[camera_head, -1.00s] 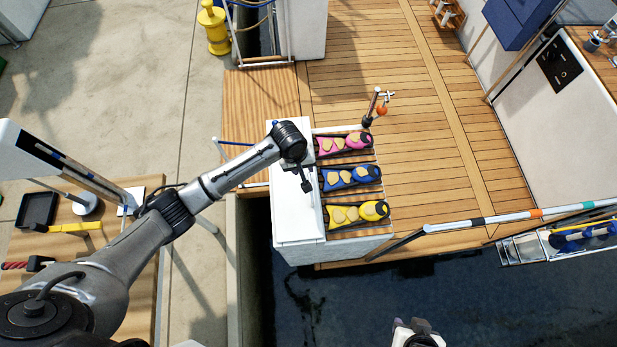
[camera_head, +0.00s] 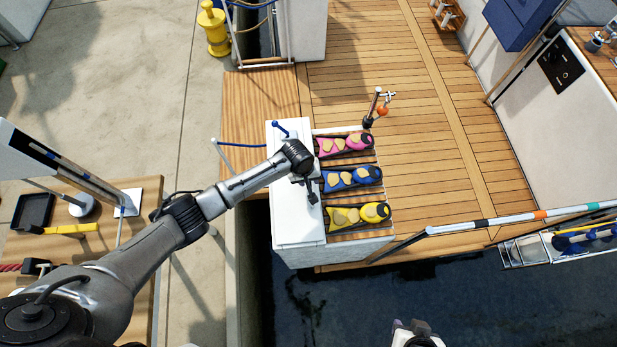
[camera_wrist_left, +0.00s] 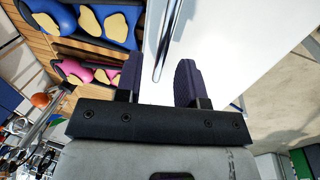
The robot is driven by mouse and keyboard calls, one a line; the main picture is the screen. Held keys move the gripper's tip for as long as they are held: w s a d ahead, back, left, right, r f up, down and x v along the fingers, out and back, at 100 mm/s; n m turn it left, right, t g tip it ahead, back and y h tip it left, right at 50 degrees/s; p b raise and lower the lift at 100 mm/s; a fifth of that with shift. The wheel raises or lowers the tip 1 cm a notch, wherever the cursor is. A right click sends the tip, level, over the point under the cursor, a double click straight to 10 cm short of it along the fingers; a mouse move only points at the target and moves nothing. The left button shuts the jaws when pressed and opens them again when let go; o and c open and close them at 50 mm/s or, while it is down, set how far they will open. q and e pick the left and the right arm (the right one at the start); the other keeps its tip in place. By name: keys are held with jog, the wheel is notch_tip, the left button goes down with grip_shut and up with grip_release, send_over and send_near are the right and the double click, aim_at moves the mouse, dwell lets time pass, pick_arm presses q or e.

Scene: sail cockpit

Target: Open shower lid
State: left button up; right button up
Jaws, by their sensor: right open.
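A white box (camera_head: 290,228) stands at the dock side of the wooden deck; its white top also fills much of the left wrist view (camera_wrist_left: 232,45). I cannot make out a separate shower lid on it. My right gripper (camera_head: 415,335) is open at the bottom edge, partly cut off.
Pink (camera_head: 345,145), blue (camera_head: 352,179) and yellow (camera_head: 358,214) shoe-like items lie on slats right of the box. A small post with an orange part (camera_head: 382,110) stands behind them. Dark water (camera_head: 330,300) lies in front. The wooden deck (camera_head: 420,150) is mostly clear.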

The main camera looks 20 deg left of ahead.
pick_arm(q)
jog(key=shift+c, duration=0.4)
grip_shut()
jog(key=shift+r, duration=0.15)
